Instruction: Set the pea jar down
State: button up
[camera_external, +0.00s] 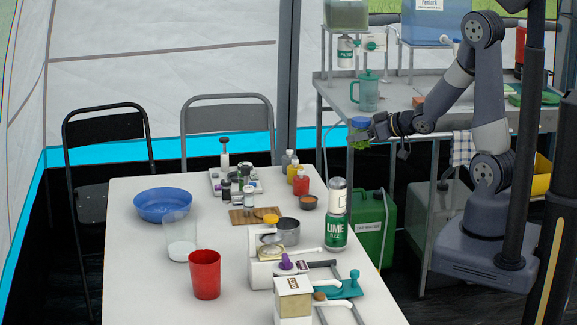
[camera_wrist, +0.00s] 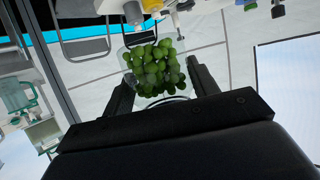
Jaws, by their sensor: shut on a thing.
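The pea jar, a clear jar of green peas, shows in the wrist view (camera_wrist: 155,68) between the two dark fingers of my gripper (camera_wrist: 162,90). In the external view the pea jar (camera_external: 359,141) is small, with a blue top and green contents. There my gripper (camera_external: 370,133) is shut on it and holds it in the air, right of the white table (camera_external: 140,270) and in front of the metal shelf bench (camera_external: 400,100). The fingers hide part of the jar.
The table holds a blue bowl (camera_external: 163,204), a red cup (camera_external: 204,274), a green LIME bottle (camera_external: 336,225), a pot (camera_external: 287,232) and a tray of small bottles (camera_external: 235,181). Its left front is fairly clear. A green jug (camera_external: 366,92) stands on the bench.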

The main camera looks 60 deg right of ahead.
jog(key=w+a+f+n+y+b, duration=0.1)
jog(key=a+b, duration=0.3)
jog(key=a, duration=0.6)
jog(key=w+a+f+n+g+y+b, duration=0.1)
jog(key=a+f+n+y+b, duration=0.2)
jog(key=a, duration=0.7)
jog(key=shift+a+f+n+g+y+b, duration=0.35)
jog(key=shift+n+y+b, duration=0.25)
jog(key=shift+y+b, duration=0.2)
jog(key=shift+w+d, duration=0.1)
jog(key=shift+f, duration=0.15)
notch_tip(320, 180, down, 9)
jog(key=b, duration=0.4)
jog(key=shift+f, duration=0.2)
